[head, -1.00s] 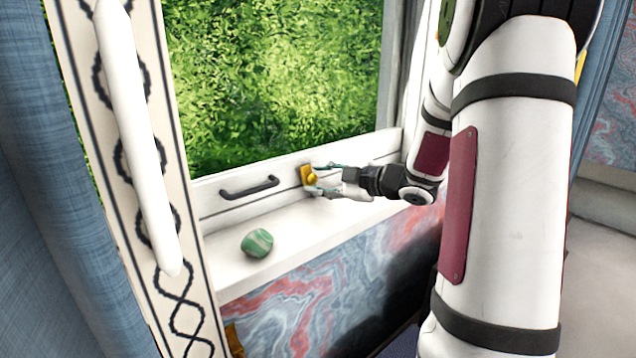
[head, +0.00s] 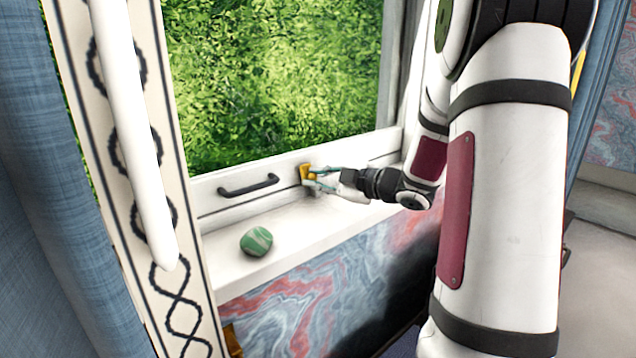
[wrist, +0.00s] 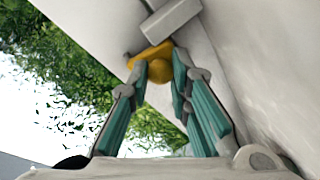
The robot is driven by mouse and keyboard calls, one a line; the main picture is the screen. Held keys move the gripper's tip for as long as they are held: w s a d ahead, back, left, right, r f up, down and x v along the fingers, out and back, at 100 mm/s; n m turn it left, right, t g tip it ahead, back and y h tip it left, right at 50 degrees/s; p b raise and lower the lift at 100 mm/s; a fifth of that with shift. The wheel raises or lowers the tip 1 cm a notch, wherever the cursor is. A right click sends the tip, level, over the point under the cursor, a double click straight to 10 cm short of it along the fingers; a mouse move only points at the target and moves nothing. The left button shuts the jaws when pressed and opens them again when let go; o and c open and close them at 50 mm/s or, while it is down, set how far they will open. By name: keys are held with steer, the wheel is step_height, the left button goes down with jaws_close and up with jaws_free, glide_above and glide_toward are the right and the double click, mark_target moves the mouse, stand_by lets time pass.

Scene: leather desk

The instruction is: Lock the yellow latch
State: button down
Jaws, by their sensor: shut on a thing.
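The yellow latch (head: 306,174) sits on the white window frame, right of the dark handle. In the wrist view the latch shows as a yellow plate with a round knob (wrist: 159,71) between my fingertips. My gripper (head: 316,178) reaches in from the right and is shut on the latch knob. In the wrist view the teal fingers of my gripper (wrist: 161,68) touch the knob from both sides. The knob is partly hidden by the fingers in the head view.
A dark handle (head: 248,187) is fixed to the window frame left of the latch. A green striped stone (head: 256,241) lies on the white sill (head: 290,225). A white vertical bar (head: 130,130) and blue curtain (head: 40,200) stand at the left.

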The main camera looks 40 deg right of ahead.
steer(key=shift+f+t+b, duration=0.25)
steer(key=shift+t+b, duration=0.15)
steer(key=shift+b, duration=0.25)
steer(key=c, duration=1.5)
jaws_free()
steer(key=shift+o, duration=0.2)
steer(key=v, duration=1.2)
steer(key=shift+d, duration=0.1)
